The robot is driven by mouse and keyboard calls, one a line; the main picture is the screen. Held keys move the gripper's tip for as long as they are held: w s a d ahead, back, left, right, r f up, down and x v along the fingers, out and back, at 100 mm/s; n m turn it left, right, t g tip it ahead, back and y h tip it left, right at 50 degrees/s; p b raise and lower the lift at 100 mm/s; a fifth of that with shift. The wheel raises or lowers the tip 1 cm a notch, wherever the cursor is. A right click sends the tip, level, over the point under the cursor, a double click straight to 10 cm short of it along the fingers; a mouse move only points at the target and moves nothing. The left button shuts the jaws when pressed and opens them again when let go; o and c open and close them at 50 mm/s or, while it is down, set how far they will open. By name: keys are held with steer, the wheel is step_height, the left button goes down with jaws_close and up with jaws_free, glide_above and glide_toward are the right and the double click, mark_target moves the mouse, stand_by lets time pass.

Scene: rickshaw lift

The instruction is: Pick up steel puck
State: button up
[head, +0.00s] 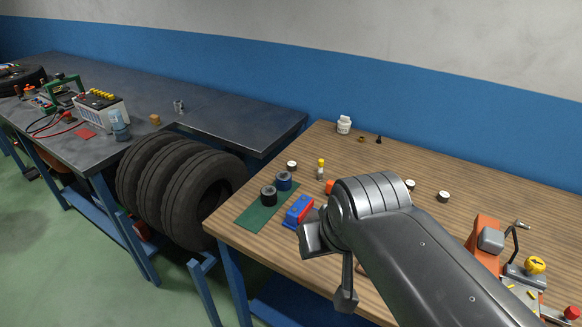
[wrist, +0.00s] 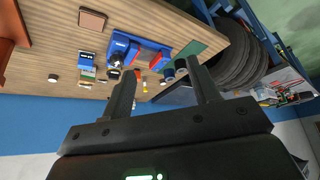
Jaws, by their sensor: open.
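I cannot tell for sure which item is the steel puck. Small dark discs with pale tops stand on the wooden bench: one near the green mat (head: 292,165), one behind my arm (head: 410,184), and one farther right (head: 443,196). A similar small disc shows at the left in the wrist view (wrist: 53,78). My gripper (wrist: 161,66) is open and empty, its two dark fingers spread above the bench. In the head view my arm hides part of the bench.
A blue-and-red block (head: 298,209) sits by a green mat (head: 255,215) with a black roll (head: 268,195) and a blue roll (head: 284,180). An orange tool (head: 487,240) stands at right. Tyres (head: 185,185) are left of the wooden bench (head: 240,238).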

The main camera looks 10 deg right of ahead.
steer(key=shift+o, duration=0.6)
steer(key=w+r, duration=0.4)
steer(key=w, duration=0.9)
steer(key=g, duration=0.1)
glide_above(292, 164)
steer(key=s, duration=0.3)
steer(key=f, duration=2.4)
steer(key=shift+w+d, duration=0.1)
steer(key=shift+d, duration=0.2)
steer(key=shift+w+a+x, duration=0.1)
steer(key=shift+a+x, duration=0.05)
steer(key=shift+x, duration=1.2)
steer(key=shift+w+a+x, duration=0.1)
steer(key=shift+a+x, duration=0.05)
steer(key=shift+x, duration=1.15)
steer(key=shift+r, duration=0.1)
steer(key=shift+c, duration=0.4)
